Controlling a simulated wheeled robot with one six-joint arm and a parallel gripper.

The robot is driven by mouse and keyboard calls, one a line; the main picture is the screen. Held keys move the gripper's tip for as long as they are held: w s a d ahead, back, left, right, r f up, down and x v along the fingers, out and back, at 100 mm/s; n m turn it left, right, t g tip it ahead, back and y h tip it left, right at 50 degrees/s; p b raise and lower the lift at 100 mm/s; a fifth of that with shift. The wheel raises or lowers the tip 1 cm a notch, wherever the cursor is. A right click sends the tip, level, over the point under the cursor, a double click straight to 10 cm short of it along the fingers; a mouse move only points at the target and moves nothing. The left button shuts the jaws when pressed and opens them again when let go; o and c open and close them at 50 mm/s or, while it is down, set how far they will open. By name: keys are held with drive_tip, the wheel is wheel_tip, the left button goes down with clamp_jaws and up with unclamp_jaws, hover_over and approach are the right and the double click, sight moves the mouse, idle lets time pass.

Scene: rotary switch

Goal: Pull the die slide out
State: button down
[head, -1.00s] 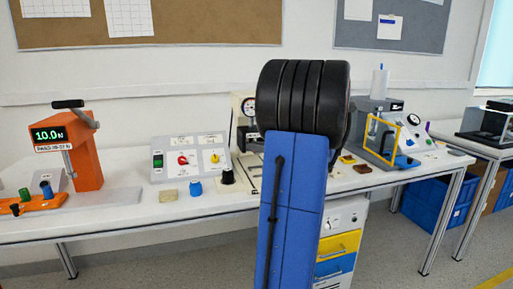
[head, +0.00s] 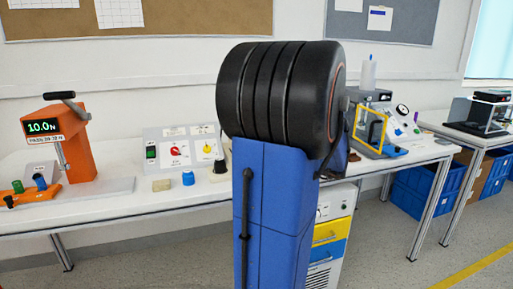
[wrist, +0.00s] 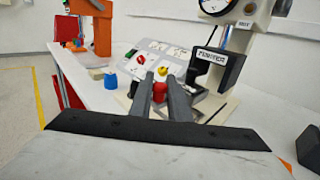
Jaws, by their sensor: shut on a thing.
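In the wrist view my gripper (wrist: 160,84) has its two dark fingers closed on the sides of a small red knob (wrist: 159,92), which looks like the die slide's handle. The slide itself is mostly hidden behind the fingers. The knob is in front of the beige base of a press (wrist: 244,38), which has a round gauge and a dark lower head. In the head view my blue and black arm covers the press, the knob and my gripper.
A switch panel (head: 185,150) with red and yellow knobs stands left of the press. A blue cap (wrist: 110,81) sits on the white table. An orange force tester (head: 72,145) is farther left. A yellow-framed station (head: 371,130) is right of my arm.

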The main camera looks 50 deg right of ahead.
drive_tip(key=c, duration=1.7)
unclamp_jaws()
drive_tip(key=shift+s+a, duration=0.1)
drive_tip(key=shift+s, duration=0.05)
drive_tip(key=shift+o, duration=0.2)
drive_tip(key=s+d, duration=0.3)
drive_tip(key=s, duration=1.4)
drive_tip(key=shift+d, duration=0.15)
